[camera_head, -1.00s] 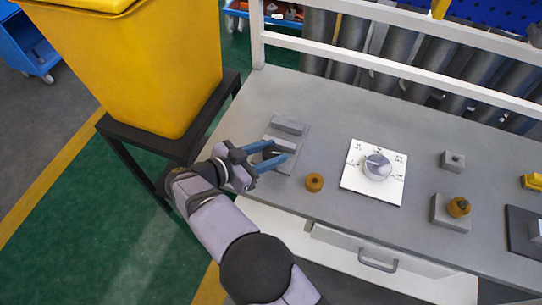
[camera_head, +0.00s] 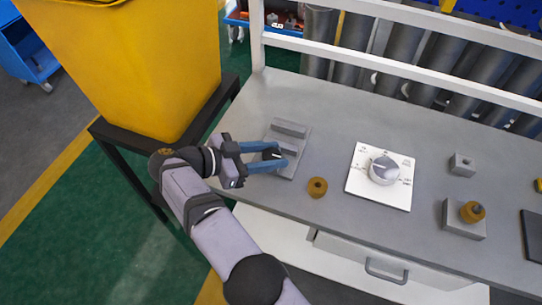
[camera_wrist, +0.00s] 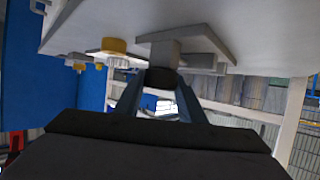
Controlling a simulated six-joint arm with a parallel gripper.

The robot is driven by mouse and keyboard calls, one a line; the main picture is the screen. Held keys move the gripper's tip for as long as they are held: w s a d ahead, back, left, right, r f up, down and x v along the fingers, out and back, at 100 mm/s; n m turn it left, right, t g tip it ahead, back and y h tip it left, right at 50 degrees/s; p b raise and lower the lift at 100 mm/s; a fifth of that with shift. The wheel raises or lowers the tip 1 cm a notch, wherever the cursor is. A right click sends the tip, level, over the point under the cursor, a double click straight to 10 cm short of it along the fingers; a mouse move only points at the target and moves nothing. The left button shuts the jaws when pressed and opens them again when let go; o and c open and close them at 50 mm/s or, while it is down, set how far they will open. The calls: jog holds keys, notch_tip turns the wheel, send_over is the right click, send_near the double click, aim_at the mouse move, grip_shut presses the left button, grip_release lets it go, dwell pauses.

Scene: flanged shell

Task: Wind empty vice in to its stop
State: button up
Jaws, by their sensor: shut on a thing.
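The grey vice (camera_head: 290,128) sits at the left end of the bench, with its two block-like jaws on a flat plate and a narrow empty gap between them. Its dark round knob (camera_head: 271,154) is at the near side. My gripper (camera_head: 272,157), with blue fingers, comes in from the left and is shut on this knob. In the wrist view the dark knob (camera_wrist: 161,78) sits between my fingertips (camera_wrist: 160,88), with the vice's grey body (camera_wrist: 166,52) behind it. The fingers partly hide the knob and the near jaw.
A white dial plate (camera_head: 357,184) lies further right, then grey blocks (camera_head: 461,164). A yellow bin (camera_head: 150,75) stands left of the bench. A rail (camera_head: 330,57) runs along the back.

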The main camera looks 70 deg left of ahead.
aim_at(272, 154)
jog(key=shift+w+r, duration=0.1)
jog(key=shift+r, duration=0.1)
dwell(0.3)
jog(key=o, duration=1)
jog(key=shift+o, duration=0.2)
jog(key=shift+f, duration=0.1)
notch_tip(272, 154, up, 10)
jog(key=shift+r+p, duration=0.1)
jog(key=shift+p, duration=0.4)
